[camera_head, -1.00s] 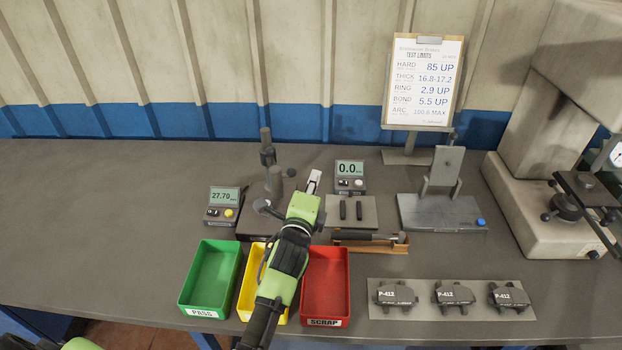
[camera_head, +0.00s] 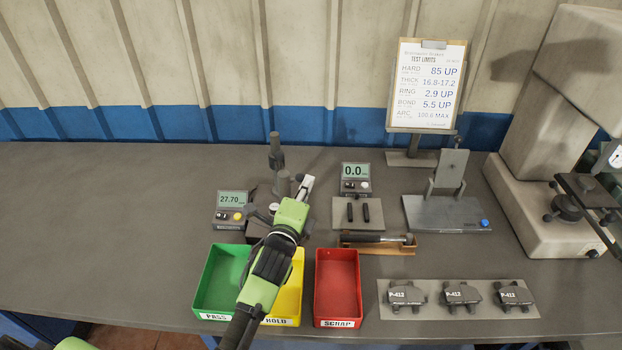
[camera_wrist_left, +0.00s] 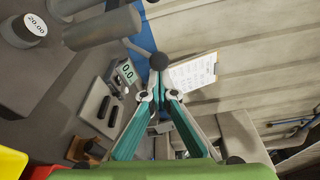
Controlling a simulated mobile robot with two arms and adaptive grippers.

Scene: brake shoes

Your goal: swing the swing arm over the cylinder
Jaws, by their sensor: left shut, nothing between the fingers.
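The gauge stand has a dark upright post (camera_head: 276,150), with a grey cylindrical part beside it (camera_head: 283,184). A short cylinder marked 20.00 (camera_wrist_left: 24,30) is at the upper left of the left wrist view. A thin rod ending in a dark ball knob (camera_wrist_left: 159,62), seemingly the swing arm, reaches out from the grey parts. My left gripper (camera_head: 308,182) is right of the stand. Its teal fingers are shut and empty, with the tips (camera_wrist_left: 158,96) close to the knob in the picture; contact cannot be told. My left arm hides part of the stand base.
A display reading 27.70 (camera_head: 231,199) stands left of the stand, another reading 0.0 (camera_head: 355,171) to its right. Green (camera_head: 207,275), yellow (camera_head: 297,278) and red (camera_head: 338,292) trays lie in front. A brake shoe plate (camera_head: 435,311) and the wide left bench area are clear of the arm.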

